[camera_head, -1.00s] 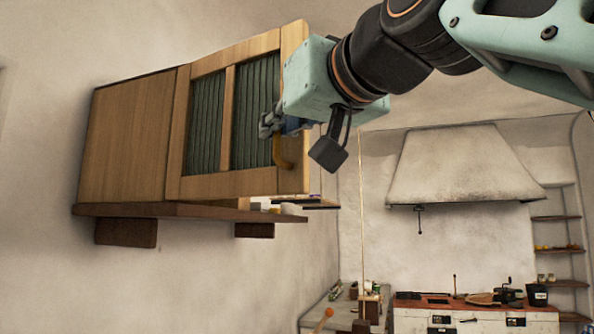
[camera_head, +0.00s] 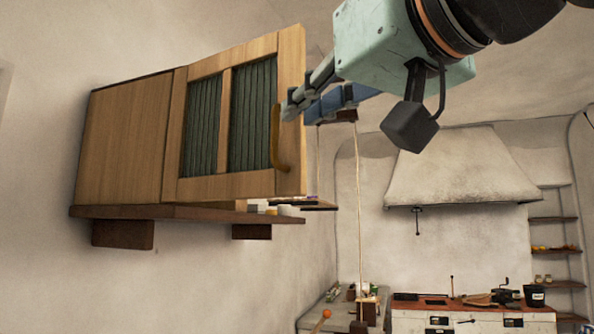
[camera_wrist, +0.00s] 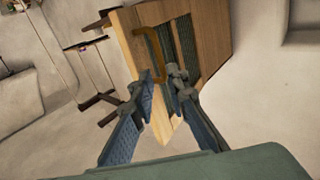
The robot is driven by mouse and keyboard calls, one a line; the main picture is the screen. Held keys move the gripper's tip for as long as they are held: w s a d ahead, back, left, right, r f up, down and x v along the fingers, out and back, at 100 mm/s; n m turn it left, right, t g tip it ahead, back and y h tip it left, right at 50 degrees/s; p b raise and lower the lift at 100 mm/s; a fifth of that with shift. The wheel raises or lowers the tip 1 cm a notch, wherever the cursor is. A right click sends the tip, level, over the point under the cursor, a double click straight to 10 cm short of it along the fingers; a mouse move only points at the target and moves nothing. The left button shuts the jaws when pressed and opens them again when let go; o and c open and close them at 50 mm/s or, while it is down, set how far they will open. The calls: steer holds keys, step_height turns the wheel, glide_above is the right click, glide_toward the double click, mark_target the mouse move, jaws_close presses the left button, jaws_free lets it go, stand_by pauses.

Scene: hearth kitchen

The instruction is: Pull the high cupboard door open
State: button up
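The high cupboard door (camera_head: 225,185) is a wooden frame with dark green ribbed panels. It appears swung partly out from the cupboard (camera_head: 122,140), with a gap beneath its lower edge. A curved yellow-brown handle (camera_head: 277,145) is near its free edge. In the wrist view, the door (camera_wrist: 205,25) and handle (camera_wrist: 149,42) are just beyond my fingertips. My gripper (camera_wrist: 162,82) is open, its two fingers apart, with the door's edge region seen between them. The head view shows the gripper (camera_head: 305,106) beside the door's free edge; exact contact is unclear.
A dark wooden shelf (camera_head: 185,212) runs beneath the cupboard, with small jars (camera_head: 288,210) on it. A hanging rack (camera_head: 318,206) is behind the door. A range hood (camera_head: 460,170) and a stove counter (camera_head: 470,308) stand farther back right.

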steer(key=v, duration=0.2)
steer(key=shift+s+d, duration=0.2)
steer(key=shift+s, duration=0.15)
steer(key=w+d+f+m+g+h, duration=0.1)
steer(key=w+f+g+h, duration=0.1)
steer(key=f, duration=0.8)
steer(key=w+d+f+m+g+h, duration=0.1)
steer(key=w+f+h, duration=0.15)
steer(key=f, duration=0.65)
steer(key=w+d+f+m+g+h, duration=0.1)
steer(key=w+d+f+g, duration=0.15)
steer(key=f, duration=0.75)
steer(key=s+d+f+m+g+h, duration=0.1)
steer(key=s+d+f+g, duration=0.15)
steer(key=f, duration=0.75)
steer(key=s+d+f+m+g+h, duration=0.1)
steer(key=s+d+f, duration=0.15)
steer(key=f, duration=0.65)
steer(key=s+d+f+m+g+h, duration=0.15)
steer(key=s+f, duration=0.25)
steer(key=f, duration=0.6)
step_height(320, 180, up, 13)
steer(key=w+p, duration=0.1)
steer(key=p, duration=1.1)
steer(key=shift+n, duration=0.35)
